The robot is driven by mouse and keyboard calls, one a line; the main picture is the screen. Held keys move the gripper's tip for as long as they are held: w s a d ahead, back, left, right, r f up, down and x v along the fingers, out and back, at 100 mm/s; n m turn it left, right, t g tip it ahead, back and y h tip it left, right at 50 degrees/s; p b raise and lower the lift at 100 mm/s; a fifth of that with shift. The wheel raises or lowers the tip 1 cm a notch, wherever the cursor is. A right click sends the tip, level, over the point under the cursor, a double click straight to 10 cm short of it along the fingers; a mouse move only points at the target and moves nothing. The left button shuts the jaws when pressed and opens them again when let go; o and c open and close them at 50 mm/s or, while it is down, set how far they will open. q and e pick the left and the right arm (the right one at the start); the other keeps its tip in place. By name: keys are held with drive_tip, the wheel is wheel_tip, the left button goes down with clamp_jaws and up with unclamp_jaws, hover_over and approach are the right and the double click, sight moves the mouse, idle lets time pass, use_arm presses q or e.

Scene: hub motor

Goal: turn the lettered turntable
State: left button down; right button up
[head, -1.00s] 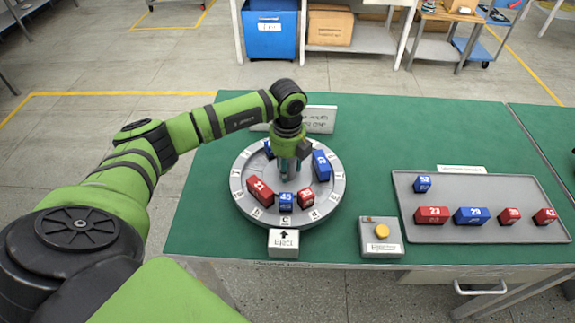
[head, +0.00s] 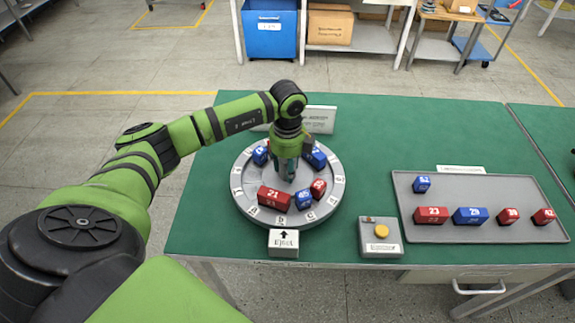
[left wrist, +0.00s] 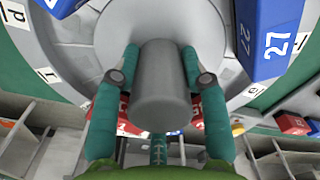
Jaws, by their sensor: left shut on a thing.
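The round grey turntable (head: 268,177) has lettered tiles around its rim and sits on the green bench. On it stand the red block 21 (head: 273,198), a blue block (head: 303,199), a small red block (head: 318,188), the blue block 27 (head: 316,158) and a blue block at the back left (head: 260,156). My left gripper (head: 287,172) points down at the turntable's centre. In the left wrist view its fingers are shut on the grey centre knob (left wrist: 162,85). The tile nearest the Eject block's arrow looks like b. My right gripper is not in view.
The Eject block (head: 284,244) stands at the turntable's front. To its right is a box with a yellow button (head: 381,231). A grey tray (head: 450,196) at the right holds several red and blue blocks. A white sign (head: 321,119) stands behind the turntable.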

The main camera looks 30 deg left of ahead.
use_arm(q)
drive_tip(key=shift+s+d+f+n, duration=0.1)
drive_tip(key=shift+f+n, duration=0.05)
drive_tip(key=shift+n, duration=0.15)
idle(0.4)
drive_tip(key=c, duration=0.7)
unclamp_jaws()
drive_tip(key=shift+o, duration=0.2)
drive_tip(key=shift+r, duration=0.25)
wheel_tip(320, 180, up, 12)
drive_tip(key=shift+f, duration=0.15)
